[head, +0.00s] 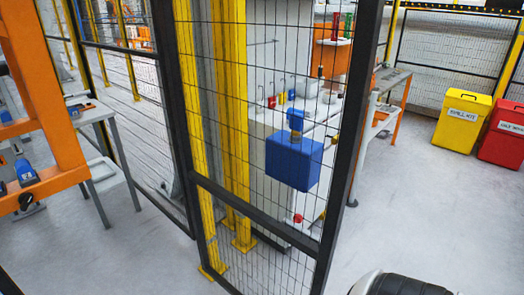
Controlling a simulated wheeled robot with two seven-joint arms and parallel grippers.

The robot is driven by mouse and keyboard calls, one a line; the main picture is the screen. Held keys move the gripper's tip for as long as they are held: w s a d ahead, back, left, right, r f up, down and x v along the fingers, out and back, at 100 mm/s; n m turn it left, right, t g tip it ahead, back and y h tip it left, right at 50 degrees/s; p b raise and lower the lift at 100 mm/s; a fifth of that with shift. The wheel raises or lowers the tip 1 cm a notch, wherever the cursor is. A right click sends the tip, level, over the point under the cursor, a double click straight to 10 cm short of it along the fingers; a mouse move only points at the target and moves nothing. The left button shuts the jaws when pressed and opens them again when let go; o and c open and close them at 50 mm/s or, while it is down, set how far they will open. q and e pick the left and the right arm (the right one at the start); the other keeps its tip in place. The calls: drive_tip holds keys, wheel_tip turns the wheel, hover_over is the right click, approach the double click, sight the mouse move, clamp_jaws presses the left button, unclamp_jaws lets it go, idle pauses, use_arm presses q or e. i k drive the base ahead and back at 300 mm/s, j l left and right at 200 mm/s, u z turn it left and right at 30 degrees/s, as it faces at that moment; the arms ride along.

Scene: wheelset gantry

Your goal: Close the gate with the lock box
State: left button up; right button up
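A black-framed mesh gate panel (262,222) stands upright in the middle of the head view, its right-hand post (349,115) nearest to me. A blue lock box (293,163) with a smaller blue piece on top sits at the panel's upper right part, near that post. How the box is fixed, and any latch, cannot be made out. Neither gripper shows in the head view. A dark and white rounded part at the bottom right edge seems to be mine.
Yellow posts (236,120) stand behind the mesh. An orange rack (55,105) and a grey table (92,112) are at left. A yellow bin (461,122) and a red bin (502,135) stand at right. The floor right of the panel (420,215) is clear.

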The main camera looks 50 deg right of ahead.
sight(296, 162)
drive_tip(key=k+l, duration=0.1)
drive_tip(key=l, duration=0.35)
drive_tip(key=l+u, duration=0.1)
drive_tip(key=l, duration=0.3)
drive_tip(key=k+l, duration=0.15)
drive_tip(key=l, duration=0.3)
drive_tip(key=k+l+u, duration=0.1)
drive_tip(key=l, duration=0.35)
drive_tip(key=k+l, duration=0.1)
drive_tip(key=l, duration=0.3)
drive_tip(key=k+l+u, duration=0.1)
drive_tip(key=l, duration=0.3)
drive_tip(key=k+l, duration=0.15)
drive_tip(key=l, duration=0.3)
